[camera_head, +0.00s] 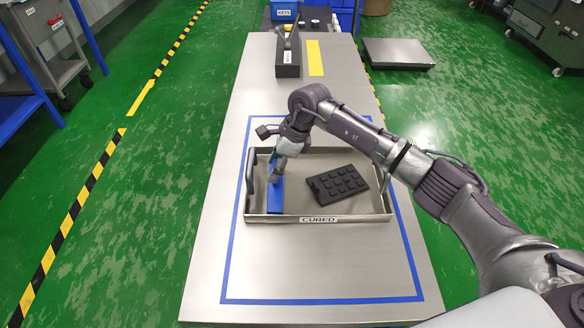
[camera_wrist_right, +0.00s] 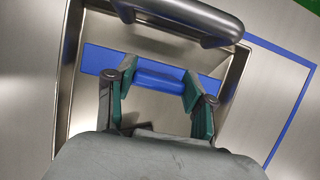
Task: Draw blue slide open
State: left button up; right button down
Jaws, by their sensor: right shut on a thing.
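The blue slide (camera_head: 275,198) is a flat blue strip in the left part of the metal tray marked CURED (camera_head: 347,217). My right gripper (camera_head: 279,175) reaches down into the tray over the slide. In the right wrist view, the blue slide (camera_wrist_right: 98,60) runs across the picture, and a raised blue bar (camera_wrist_right: 160,79) lies between the fingers of my right gripper (camera_wrist_right: 160,88). The gripper is shut on the slide at this bar. The fingers hide part of it. My left gripper is out of view.
A dark moulded pad (camera_head: 338,185) lies in the tray, right of the slide. The tray's curved grey handle (camera_head: 250,165) stands at its left side. Blue tape (camera_head: 320,300) frames the tray. A dark block (camera_head: 288,70) stands farther back; the front of the table is clear.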

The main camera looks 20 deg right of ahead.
jog(key=shift+w+a, duration=0.15)
jog(key=shift+a, duration=0.25)
jog(key=shift+c, duration=2)
grip_release()
jog(key=v, duration=1.2)
